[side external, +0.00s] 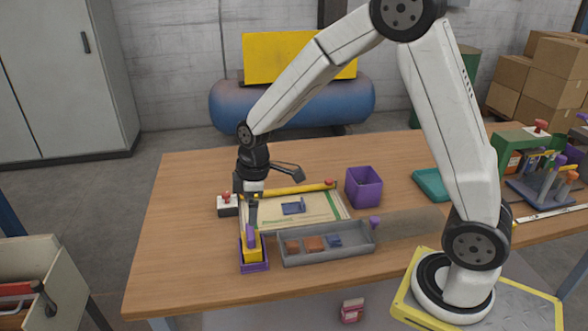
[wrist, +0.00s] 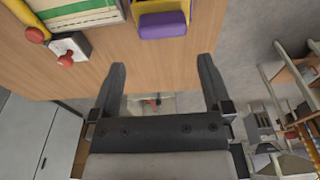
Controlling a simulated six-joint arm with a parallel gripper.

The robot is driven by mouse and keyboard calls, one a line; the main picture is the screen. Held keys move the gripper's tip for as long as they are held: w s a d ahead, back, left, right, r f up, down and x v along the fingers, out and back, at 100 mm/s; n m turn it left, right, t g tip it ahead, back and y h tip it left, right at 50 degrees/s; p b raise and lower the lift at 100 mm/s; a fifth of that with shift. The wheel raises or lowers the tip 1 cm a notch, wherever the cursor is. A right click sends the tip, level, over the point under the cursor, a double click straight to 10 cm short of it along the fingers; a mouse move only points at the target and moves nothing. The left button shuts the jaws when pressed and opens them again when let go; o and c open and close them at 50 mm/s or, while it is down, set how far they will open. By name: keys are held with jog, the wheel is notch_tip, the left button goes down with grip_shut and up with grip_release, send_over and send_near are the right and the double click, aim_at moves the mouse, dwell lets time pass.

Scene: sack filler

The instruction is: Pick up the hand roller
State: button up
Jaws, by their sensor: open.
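The hand roller appears to be the yellow piece with a purple grip (side external: 252,243), sitting in a small purple holder (side external: 256,267) at the table's front edge. In the wrist view its purple part (wrist: 163,24) shows at the top, beyond the fingertips. My gripper (side external: 252,222) points down close above it in the side view. In the wrist view my gripper (wrist: 162,66) has its two fingers spread, with nothing between them. Any contact with the roller cannot be told from the side view.
A grey tray (side external: 345,258) with small blocks lies right of the holder. Behind are a flat sack (side external: 325,208), a yellow bar (side external: 300,189) and a white box with a red button (side external: 228,208). A purple bin (side external: 364,187) stands farther right. The table's left side is clear.

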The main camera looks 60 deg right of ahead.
aim_at(250, 230)
jog(key=shift+w+a+f, duration=0.1)
jog(key=shift+a+f, duration=0.05)
jog(key=shift+f, duration=1.15)
jog(key=shift+f, duration=0.1)
jog(key=shift+w+a+f, duration=0.1)
jog(key=shift+a+f, duration=0.05)
jog(key=shift+f, duration=1.1)
jog(key=shift+w+a+f, duration=0.1)
jog(key=shift+f, duration=1.1)
jog(key=c, duration=1)
jog(key=shift+o, duration=0.2)
jog(key=shift+r, duration=0.15)
